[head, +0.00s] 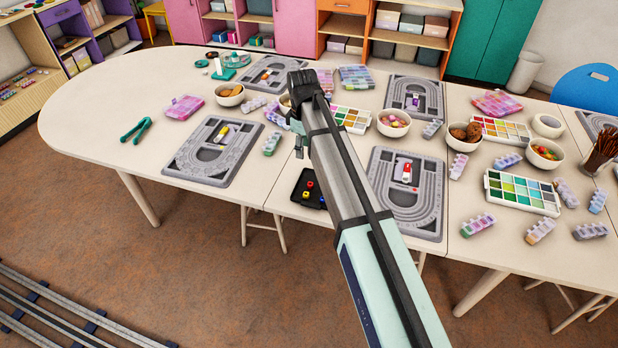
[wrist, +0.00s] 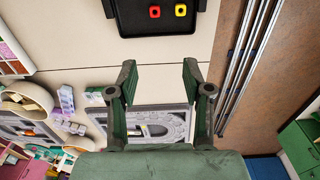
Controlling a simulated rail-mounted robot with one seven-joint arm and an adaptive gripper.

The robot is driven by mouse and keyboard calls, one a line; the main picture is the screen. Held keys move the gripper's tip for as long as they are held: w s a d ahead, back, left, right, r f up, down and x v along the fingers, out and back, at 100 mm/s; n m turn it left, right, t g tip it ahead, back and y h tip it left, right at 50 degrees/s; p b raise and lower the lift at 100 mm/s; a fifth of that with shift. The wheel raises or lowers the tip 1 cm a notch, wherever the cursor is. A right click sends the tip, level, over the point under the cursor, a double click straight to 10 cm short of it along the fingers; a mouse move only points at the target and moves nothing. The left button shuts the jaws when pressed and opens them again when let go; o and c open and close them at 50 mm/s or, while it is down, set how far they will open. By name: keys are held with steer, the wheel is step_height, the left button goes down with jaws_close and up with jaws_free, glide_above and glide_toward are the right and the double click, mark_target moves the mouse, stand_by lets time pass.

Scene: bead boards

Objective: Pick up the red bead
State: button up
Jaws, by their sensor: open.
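The red bead (wrist: 155,11) lies in a shallow black tray (wrist: 130,25) at the top of the wrist view. A yellow bead (wrist: 180,10) lies beside it, to its right and apart from it. In the head view the black tray (head: 300,200) sits near the front edge of the table, partly covered by my arm. My gripper (wrist: 158,76) is open with nothing between its fingers. It is above the table, short of the tray in the wrist view, with bare tabletop between. In the head view my arm hides most of the gripper.
A grey bead board (head: 214,170) lies left of the tray and another (head: 425,222) lies to its right. Bowls, such as one holding beads (head: 393,121), and a paint-like sorting box (head: 521,192) crowd the table further back and right. The table's left end is mostly clear.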

steer(key=d, duration=0.2)
steer(key=p, duration=0.3)
glide_above(310, 188)
steer(key=f, duration=1.1)
steer(key=shift+w+f, duration=0.2)
steer(key=shift+w, duration=0.1)
steer(key=shift+w+f+p, duration=0.2)
steer(key=shift+f+p, duration=1.2)
steer(key=shift+f, duration=1.35)
steer(key=c, duration=0.7)
